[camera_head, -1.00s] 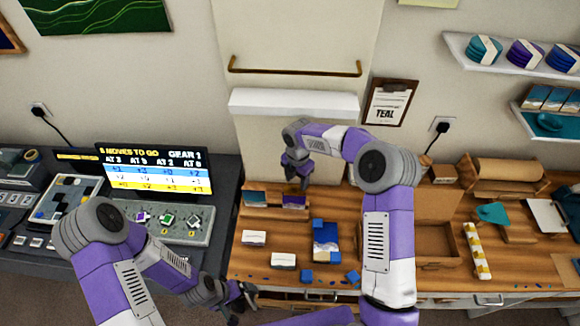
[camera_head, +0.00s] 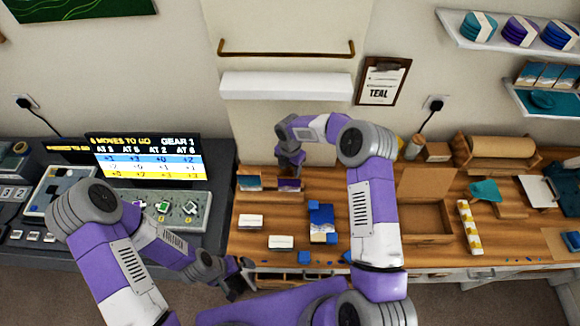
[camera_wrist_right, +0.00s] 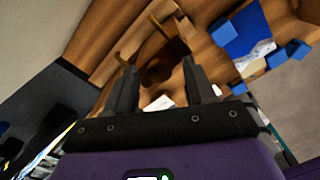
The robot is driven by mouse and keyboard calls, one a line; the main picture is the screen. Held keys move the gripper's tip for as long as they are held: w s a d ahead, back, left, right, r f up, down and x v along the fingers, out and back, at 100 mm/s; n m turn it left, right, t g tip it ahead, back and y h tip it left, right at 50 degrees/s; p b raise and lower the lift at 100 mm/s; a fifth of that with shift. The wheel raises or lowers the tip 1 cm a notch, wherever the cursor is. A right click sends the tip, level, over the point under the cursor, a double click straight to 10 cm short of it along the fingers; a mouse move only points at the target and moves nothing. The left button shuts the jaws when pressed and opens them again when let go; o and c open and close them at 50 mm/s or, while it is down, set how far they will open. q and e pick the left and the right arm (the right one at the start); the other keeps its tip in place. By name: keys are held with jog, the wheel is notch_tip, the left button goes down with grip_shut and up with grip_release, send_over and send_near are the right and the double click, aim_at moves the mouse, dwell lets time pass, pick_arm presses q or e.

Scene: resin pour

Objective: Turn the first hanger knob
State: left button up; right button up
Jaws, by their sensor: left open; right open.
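My left arm partly hides the panel's left side, so I cannot tell which knob is first. A lit screen (camera_head: 148,160) stands behind the panel. My left gripper (camera_head: 243,278) is open and empty, to the right of the panel near the bench's front edge. My right gripper (camera_head: 292,172) is open above the wooden bench, close to a wooden holder (camera_head: 270,196). In the right wrist view its fingers (camera_wrist_right: 160,75) have nothing between them.
White blocks (camera_head: 281,242) and a blue booklet-like item (camera_head: 322,222) lie on the bench. A white ledge (camera_head: 286,86) and a brass rail (camera_head: 286,54) are on the wall behind. My arms crowd the front.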

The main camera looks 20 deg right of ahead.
jog(key=shift+c, duration=0.3)
grip_shut()
jog(key=shift+m+b, duration=0.45)
jog(key=shift+m, duration=0.05)
